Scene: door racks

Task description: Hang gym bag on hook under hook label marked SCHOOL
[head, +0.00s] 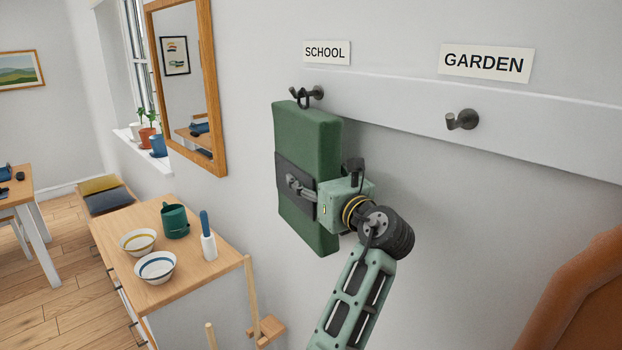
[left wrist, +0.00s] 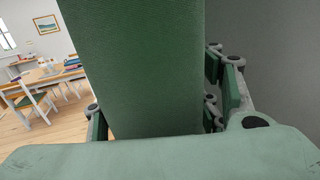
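The green gym bag (head: 310,135) hangs upright against the wall in the head view, with a dark panel on its side. Its dark top loop (head: 302,98) is at the hook (head: 316,92) under the SCHOOL label (head: 327,52). The loop overlaps the hook, but I cannot tell whether it is fully over it. My left gripper (head: 300,188) is at the bag's middle. In the left wrist view the bag (left wrist: 135,60) fills the space between the fingers, which look closed on its sides. My right gripper is not in view.
A second hook (head: 462,120) under the GARDEN label (head: 486,63) is empty. A brown object (head: 580,295) stands at lower right. A mirror (head: 187,85) hangs left of the bag.

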